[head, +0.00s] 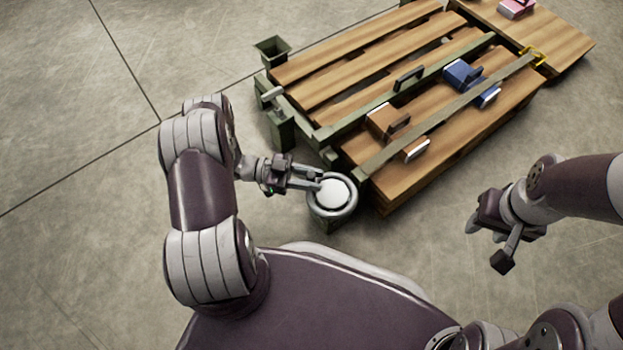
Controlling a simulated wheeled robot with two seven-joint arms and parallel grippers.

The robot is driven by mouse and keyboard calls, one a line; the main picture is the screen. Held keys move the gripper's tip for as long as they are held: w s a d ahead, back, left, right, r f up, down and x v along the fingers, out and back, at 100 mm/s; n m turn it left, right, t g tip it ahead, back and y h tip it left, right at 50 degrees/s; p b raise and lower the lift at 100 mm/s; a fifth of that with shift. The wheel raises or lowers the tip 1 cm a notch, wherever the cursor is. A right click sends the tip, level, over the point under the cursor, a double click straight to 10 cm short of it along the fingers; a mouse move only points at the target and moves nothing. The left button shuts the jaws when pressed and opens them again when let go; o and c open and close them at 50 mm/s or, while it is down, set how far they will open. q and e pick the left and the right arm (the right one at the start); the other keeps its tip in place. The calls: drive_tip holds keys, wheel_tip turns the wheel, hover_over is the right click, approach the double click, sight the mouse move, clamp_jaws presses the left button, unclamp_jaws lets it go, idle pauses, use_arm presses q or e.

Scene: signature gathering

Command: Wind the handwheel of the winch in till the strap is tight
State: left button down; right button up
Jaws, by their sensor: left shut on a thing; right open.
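The handwheel (348,207) is a grey ring around a white disc, low at the near end of the wooden platform. My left gripper (319,181) reaches it from the left and is shut on its rim at the upper left. The winch body under the wheel is mostly hidden. A flat olive strap (440,116) runs from beside the wheel across the planks to a yellow hook (536,56). It looks nearly straight; its tension I cannot tell. My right gripper (486,245) is open and empty, over bare floor to the right.
The wooden slatted platform (345,67) fills the upper right, with a green rail (440,70) along it. Blue (461,74) and brown (383,121) blocks lie by the strap. A green post (280,130) stands left. The concrete floor left is clear.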

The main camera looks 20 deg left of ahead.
use_arm(q)
drive_tip(key=shift+w+m+g, duration=0.25)
drive_tip(key=shift+m+g, duration=0.15)
drive_tip(key=shift+g, duration=0.2)
drive_tip(key=c, duration=0.9)
unclamp_jaws()
drive_tip(key=shift+d, duration=0.1)
drive_tip(key=shift+c, duration=0.2)
drive_tip(key=s+a+p, duration=0.1)
drive_tip(key=a, duration=1.1)
drive_tip(key=shift+s+a, duration=0.25)
drive_tip(key=shift+a, duration=0.05)
